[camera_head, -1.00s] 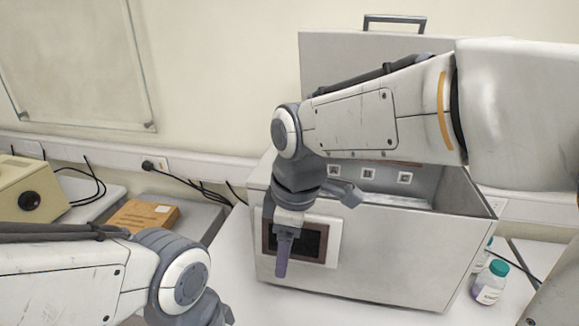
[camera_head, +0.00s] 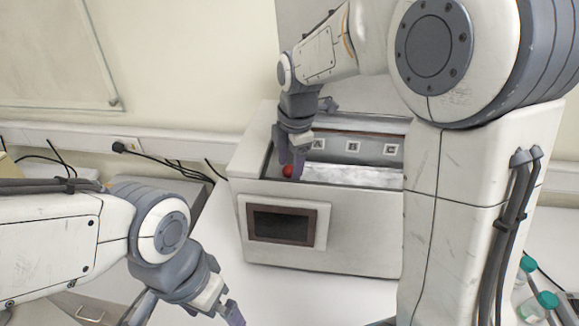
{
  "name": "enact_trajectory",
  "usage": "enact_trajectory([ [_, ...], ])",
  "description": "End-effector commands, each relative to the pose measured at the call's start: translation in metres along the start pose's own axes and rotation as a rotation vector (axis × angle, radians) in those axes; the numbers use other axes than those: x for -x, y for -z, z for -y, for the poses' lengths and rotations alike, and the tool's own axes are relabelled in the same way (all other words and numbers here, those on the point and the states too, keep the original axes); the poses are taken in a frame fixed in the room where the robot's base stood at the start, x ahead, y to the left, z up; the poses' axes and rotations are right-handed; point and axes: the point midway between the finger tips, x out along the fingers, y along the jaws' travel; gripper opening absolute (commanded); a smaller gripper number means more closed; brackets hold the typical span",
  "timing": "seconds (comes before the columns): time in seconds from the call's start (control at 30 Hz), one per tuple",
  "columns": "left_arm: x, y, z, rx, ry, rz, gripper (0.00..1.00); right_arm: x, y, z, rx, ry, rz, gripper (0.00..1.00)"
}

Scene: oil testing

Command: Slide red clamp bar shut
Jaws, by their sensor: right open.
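The red end of the clamp bar (camera_head: 288,171) shows at the left end of the open-topped tester box (camera_head: 352,254). The rest of the bar is hidden or cannot be made out. My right gripper (camera_head: 292,168) is open, pointing down into the box's left end, with its fingers at the red part. I cannot tell whether they touch it. My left gripper (camera_head: 234,316) is at the bottom, low and left of the box, partly cut off by the frame edge; its jaw opening is not clear.
Bottles with teal caps (camera_head: 540,306) stand at the lower right. My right arm hides the box's right side.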

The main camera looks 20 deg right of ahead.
Motion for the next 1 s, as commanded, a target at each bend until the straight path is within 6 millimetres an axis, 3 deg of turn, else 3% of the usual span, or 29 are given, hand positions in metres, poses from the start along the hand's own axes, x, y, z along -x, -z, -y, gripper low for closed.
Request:
enact_trajectory([
  [0.2,0.004,0.0,0.0,-0.001,0.0,0.0,0.98,-0.018,-0.001,0.0,-0.002,0.0,0.0,0.69],
  [0.47,0.004,0.0,0.0,-0.001,0.0,0.0,0.98,-0.02,-0.002,0.001,-0.004,-0.001,0.001,0.69],
  [0.5,0.004,0.0,0.0,-0.001,0.0,0.0,0.98,-0.02,-0.002,0.001,-0.004,-0.001,0.001,0.65],
  [0.67,0.004,0.0,0.0,-0.001,0.0,0.0,0.98,-0.02,-0.002,0.001,-0.004,-0.001,0.001,0.04],
  [0.7,0.004,0.0,0.0,-0.001,0.0,0.0,0.98,-0.02,-0.002,0.001,-0.004,-0.001,0.001,0.0],
  [1.0,0.004,0.0,0.0,-0.001,0.0,0.0,0.98,-0.02,-0.002,0.001,-0.004,-0.001,0.0,0.0],
])
